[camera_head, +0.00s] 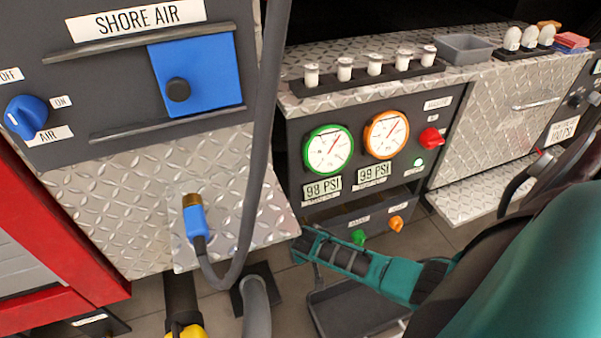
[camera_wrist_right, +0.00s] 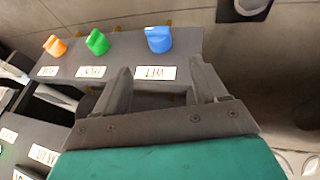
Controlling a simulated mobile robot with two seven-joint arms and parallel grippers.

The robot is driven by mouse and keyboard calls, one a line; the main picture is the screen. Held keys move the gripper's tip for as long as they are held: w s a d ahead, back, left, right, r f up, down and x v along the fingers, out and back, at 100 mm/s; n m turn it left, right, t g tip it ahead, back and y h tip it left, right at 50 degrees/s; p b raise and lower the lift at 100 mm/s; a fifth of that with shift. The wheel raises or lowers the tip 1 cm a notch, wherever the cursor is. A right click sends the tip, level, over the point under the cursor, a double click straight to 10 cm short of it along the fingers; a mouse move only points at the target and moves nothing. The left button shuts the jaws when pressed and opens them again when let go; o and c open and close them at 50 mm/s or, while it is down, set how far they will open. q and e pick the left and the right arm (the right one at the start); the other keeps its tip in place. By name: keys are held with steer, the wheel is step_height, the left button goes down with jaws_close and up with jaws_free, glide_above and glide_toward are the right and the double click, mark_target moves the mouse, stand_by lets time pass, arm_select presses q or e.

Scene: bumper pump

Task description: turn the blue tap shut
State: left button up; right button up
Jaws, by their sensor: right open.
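The blue tap (camera_wrist_right: 158,39) stands on a dark panel edge in the right wrist view, above a white label. A green tap (camera_wrist_right: 97,42) and an orange tap (camera_wrist_right: 55,46) sit in the same row. My right gripper (camera_wrist_right: 160,80) is open and empty. Its fingers point towards the blue tap, one on each side of its label, apart from the tap. In the head view my right gripper (camera_head: 308,242) is at the left end of the tap panel, beside the green tap (camera_head: 358,237) and orange tap (camera_head: 396,224). The blue tap is hidden there. My left gripper is out of view.
Two round gauges (camera_head: 329,149) (camera_head: 386,134) and a red knob (camera_head: 430,137) are above the taps. A hanging grey hose (camera_head: 257,160) with a blue connector (camera_head: 196,222) is close to the left of my right gripper. A dark tray (camera_head: 350,308) lies below.

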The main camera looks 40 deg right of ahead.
steer(key=b+x, duration=0.8)
steer(key=x, duration=0.3)
steer(key=shift+f, duration=0.35)
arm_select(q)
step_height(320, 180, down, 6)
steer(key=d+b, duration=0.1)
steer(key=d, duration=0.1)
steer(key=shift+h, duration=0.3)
arm_select(e)
steer(key=shift+w+d+f, duration=0.15)
steer(key=shift+d+f, duration=0.15)
steer(key=shift+f, duration=0.1)
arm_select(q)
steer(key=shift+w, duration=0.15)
arm_select(e)
steer(key=shift+c, duration=0.5)
steer(key=c, duration=0.9)
steer(key=shift+a+f+h, duration=0.15)
steer(key=shift+a+h, duration=0.15)
steer(key=shift+h, duration=0.3)
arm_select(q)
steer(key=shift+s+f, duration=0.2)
arm_select(e)
steer(key=shift+a+g+h, duration=0.1)
steer(key=shift+g+h, duration=0.2)
steer(key=shift+h, duration=0.3)
